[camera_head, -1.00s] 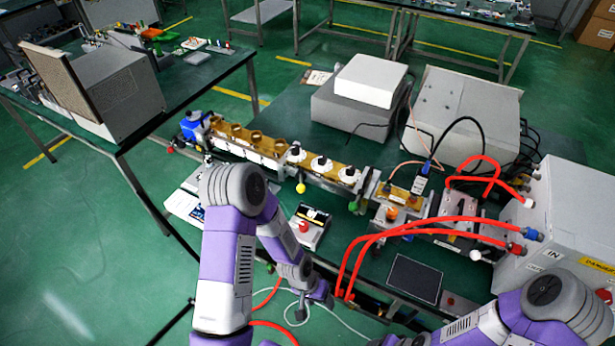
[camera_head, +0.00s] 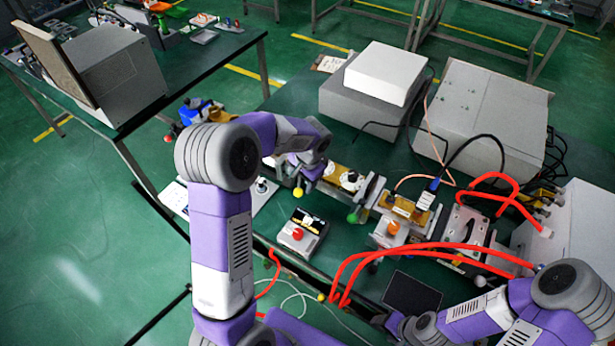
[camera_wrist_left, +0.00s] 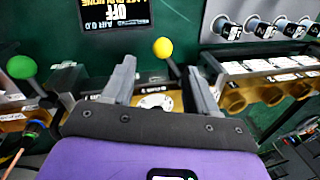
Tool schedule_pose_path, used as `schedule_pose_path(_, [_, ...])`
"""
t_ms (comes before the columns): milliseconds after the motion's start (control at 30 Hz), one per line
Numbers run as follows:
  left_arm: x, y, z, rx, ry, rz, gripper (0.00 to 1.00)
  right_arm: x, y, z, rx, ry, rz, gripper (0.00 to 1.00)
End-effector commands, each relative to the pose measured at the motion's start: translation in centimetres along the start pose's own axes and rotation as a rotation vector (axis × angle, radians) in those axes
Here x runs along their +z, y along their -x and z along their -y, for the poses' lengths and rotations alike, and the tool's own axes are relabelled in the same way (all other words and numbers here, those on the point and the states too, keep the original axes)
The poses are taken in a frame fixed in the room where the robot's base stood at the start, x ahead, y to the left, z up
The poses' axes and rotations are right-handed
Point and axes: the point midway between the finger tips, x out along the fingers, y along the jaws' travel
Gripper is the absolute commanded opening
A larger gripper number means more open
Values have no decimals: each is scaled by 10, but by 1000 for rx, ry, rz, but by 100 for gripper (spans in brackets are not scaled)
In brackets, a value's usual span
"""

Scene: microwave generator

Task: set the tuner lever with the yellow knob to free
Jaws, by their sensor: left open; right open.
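The yellow knob (camera_head: 298,192) of a tuner lever shows just below my left gripper (camera_head: 302,172) in the head view. In the left wrist view the yellow knob (camera_wrist_left: 162,47) stands on a thin lever beyond and between the two fingertips of my left gripper (camera_wrist_left: 160,85). The fingers are open, and I see no contact with the knob. The lever's base and part of the waveguide are hidden by my left arm in the head view. Any free marking cannot be read.
A green knob (camera_head: 352,218) stands to the right on the same waveguide line; it also shows in the left wrist view (camera_wrist_left: 21,67). A small box with a red button (camera_head: 297,234) lies in front. Red hoses (camera_head: 430,250) arch over the right side of the bench.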

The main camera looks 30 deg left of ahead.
Motion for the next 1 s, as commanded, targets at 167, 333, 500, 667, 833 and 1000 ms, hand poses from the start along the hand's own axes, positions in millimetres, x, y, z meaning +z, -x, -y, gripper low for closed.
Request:
schedule_pose_path(167, [1, -15, 4, -9, 0, 8, 58, 0, -2, -1, 0, 0, 2, 60])
schedule_pose_path(333, [1, -44, 3, -8, 0, 8, 58, 0, -6, -2, 0, 0, 2, 60])
schedule_pose_path(500, [1, -65, 4, -8, 0, 6, 58, 0, -8, -3, 0, -1, 1, 60])
schedule_pose_path(667, [1, -73, 4, -8, 0, 4, 58, 0, -8, -3, 0, 0, 1, 60])
schedule_pose_path(833, [1, -73, 4, -8, 0, 3, 58, 0, -8, -3, 0, 0, 1, 60])
schedule_pose_path(1000, [1, -73, 4, -8, 0, 4, 43, 0, -8, -3, 0, 0, 1, 60])
